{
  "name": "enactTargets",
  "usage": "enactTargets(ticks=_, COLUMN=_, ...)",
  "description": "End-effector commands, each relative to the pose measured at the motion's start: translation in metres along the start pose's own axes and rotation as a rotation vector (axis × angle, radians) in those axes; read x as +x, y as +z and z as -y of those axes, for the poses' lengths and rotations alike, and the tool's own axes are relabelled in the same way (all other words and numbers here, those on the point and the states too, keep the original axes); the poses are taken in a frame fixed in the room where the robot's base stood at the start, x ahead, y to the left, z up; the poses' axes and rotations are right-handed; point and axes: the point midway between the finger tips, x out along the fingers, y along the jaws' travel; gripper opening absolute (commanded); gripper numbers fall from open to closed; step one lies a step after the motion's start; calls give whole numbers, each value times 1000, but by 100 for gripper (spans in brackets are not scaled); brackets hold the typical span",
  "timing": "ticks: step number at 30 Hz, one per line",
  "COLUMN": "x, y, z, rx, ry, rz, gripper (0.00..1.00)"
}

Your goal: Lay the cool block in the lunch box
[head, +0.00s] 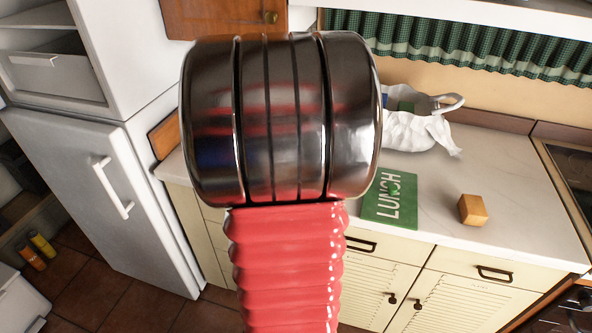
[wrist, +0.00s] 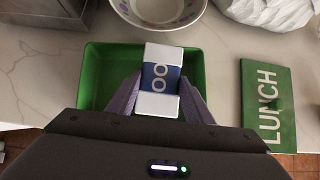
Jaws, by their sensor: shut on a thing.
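The cool block (wrist: 161,80) is white with a blue band and white lettering. In the wrist view my gripper (wrist: 155,95) is shut on it, one finger on each side. The block is over the open green lunch box (wrist: 104,72); I cannot tell how high above its floor, or whether it touches. The far end of the block covers part of the box's far rim. The lunch box's green lid (wrist: 268,105), marked LUNCH, lies apart to the right; it also shows in the head view (head: 378,205). In the head view my arm hides gripper, block and box.
A patterned white bowl (wrist: 158,10) stands just behind the box. A crumpled white bag (head: 412,132) is at the back of the counter (head: 510,180). A wooden cube (head: 472,209) stands right of the lid. A white fridge (head: 90,170) is at the left.

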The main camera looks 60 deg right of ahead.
Motion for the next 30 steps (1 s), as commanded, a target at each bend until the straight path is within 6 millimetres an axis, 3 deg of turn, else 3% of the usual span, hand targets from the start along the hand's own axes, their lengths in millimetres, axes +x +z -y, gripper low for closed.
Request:
enactTargets(ticks=17, x=11, y=-8, z=-1, rx=-1, ry=0, rz=1, gripper=19)
enactTargets(ticks=30, x=38, y=-30, z=-1, rx=-3, ry=1, rz=0, gripper=19)
